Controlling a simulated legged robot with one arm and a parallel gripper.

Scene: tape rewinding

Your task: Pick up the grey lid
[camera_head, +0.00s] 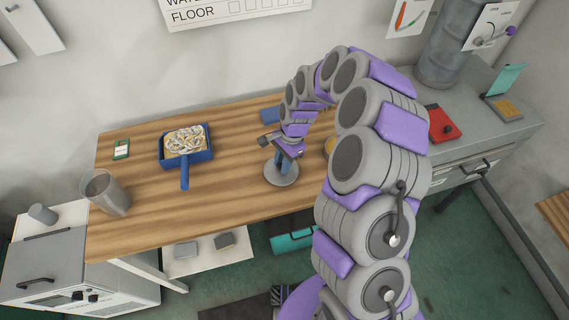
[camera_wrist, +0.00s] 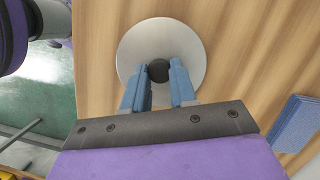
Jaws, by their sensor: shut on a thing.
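The grey lid (camera_head: 282,174) is a round disc with a dark knob in its middle. It is at the wooden table's right part, and I cannot tell whether it touches the top. In the wrist view the lid (camera_wrist: 190,40) is at the top centre. My gripper (camera_wrist: 159,71) has its two blue fingers shut on the dark knob of the lid. In the head view my gripper (camera_head: 282,162) points down over the lid, and the arm comes from the right.
A blue pan (camera_head: 200,156) with pale stringy content lies on the wooden table (camera_head: 150,222). A grey cup (camera_head: 106,192) stands at its left edge. A blue object (camera_head: 270,115) lies behind my gripper. A red object (camera_head: 443,124) sits on the grey counter at right.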

